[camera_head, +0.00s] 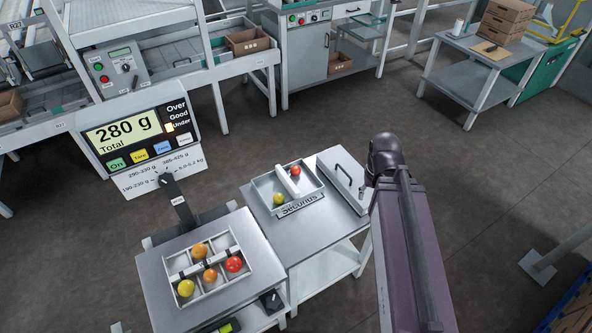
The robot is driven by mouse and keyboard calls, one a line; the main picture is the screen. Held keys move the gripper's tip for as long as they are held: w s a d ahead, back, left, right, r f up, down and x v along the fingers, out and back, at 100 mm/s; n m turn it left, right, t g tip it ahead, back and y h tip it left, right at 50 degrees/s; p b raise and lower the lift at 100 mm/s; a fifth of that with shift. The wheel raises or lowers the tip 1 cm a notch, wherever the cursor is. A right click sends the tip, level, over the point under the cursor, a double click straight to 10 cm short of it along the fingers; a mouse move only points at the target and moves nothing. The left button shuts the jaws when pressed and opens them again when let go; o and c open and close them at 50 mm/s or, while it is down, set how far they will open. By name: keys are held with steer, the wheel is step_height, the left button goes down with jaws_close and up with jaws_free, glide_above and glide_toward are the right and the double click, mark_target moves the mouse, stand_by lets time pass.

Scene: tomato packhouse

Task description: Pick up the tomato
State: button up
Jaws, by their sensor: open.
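Several tomatoes sit in a white divided tray (247,272) on the near left table: an orange one (200,251) at the back, a red one (234,265) at the right, another orange one (211,276) in the middle and a yellow-green one (186,288) at the front left. A second tray, marked "Seconds" (300,203), holds a small red tomato (295,171) and a yellow-green one (278,199) on either side of a white divider. Which tomato is meant cannot be told. My arm rises at the right; my gripper is not in view.
A scale display (128,131) reads 280 g, "Under" lit, on a dark post (179,203) behind the divided tray. A grey box with a black handle (344,184) lies right of the Seconds tray. Machines and benches stand behind; the floor (480,190) at right is mostly clear.

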steer(key=o, duration=0.5)
steer(key=shift+w+a, duration=0.1)
steer(key=shift+w, duration=0.05)
steer(key=shift+o, duration=0.5)
steer(key=w+a+f+b, duration=0.2)
steer(key=w+a, duration=0.3)
steer(key=w, duration=0.2)
steer(key=w+a+f+b, duration=0.2)
steer(key=w+a, duration=0.3)
steer(key=w, duration=0.3)
steer(key=shift+w+a, duration=0.25)
steer(key=b, duration=0.3)
glide_above(296, 168)
steer(key=f, duration=0.2)
steer(key=shift+s+a+f, duration=0.1)
steer(key=shift+a+f, duration=0.1)
steer(key=shift+f, duration=0.2)
steer(key=shift+f, duration=0.1)
step_height(296, 168, down, 8)
steer(key=b, duration=0.8)
steer(key=shift+f, duration=0.2)
steer(key=shift+d+f+b, duration=0.1)
steer(key=shift+f+b, duration=2.5)
steer(key=shift+b, duration=0.2)
steer(key=shift+c, duration=0.2)
